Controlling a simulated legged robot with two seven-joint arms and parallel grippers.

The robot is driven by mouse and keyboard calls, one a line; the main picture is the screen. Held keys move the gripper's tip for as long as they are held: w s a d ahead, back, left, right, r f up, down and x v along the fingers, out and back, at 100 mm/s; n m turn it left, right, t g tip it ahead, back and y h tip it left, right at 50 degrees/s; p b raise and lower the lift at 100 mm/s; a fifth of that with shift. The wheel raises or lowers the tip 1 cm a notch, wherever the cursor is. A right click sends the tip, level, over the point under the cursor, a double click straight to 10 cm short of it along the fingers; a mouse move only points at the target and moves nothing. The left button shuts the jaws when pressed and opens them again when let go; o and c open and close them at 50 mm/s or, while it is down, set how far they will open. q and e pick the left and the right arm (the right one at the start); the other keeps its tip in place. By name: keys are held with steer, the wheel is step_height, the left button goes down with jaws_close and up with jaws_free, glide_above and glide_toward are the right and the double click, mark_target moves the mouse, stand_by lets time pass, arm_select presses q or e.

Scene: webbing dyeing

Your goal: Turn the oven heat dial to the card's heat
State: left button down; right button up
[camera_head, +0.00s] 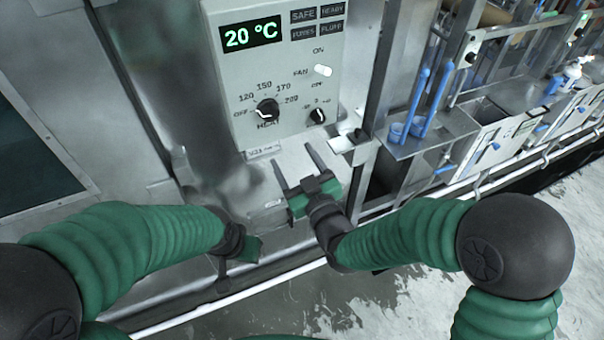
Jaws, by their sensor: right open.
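The oven's grey control panel (225,75) is at the upper middle. Its black heat dial (267,109) has a scale marked OFF, 120, 150, 170 and 200; its white mark seems to point toward OFF. The display (250,34) reads 20 °C. No card with a readable heat is in view. My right gripper (293,158) is open and empty below the panel, its two fingers apart and pointing up toward it, clear of the dial. My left gripper (238,258) hangs lower left of the right one; its fingers are mostly hidden.
A smaller dial (317,116) and a white fan switch (323,71) sit right of the heat dial. A small label plate (263,151) is below the panel. Blue-handled tools (420,105) stand on a metal shelf at right. A white rail (230,295) runs along the front.

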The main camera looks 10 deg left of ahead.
steer(key=b+v, duration=0.1)
steer(key=v, duration=0.2)
steer(key=shift+s, duration=0.45)
stand_by(0.3)
steer(key=shift+f, duration=0.1)
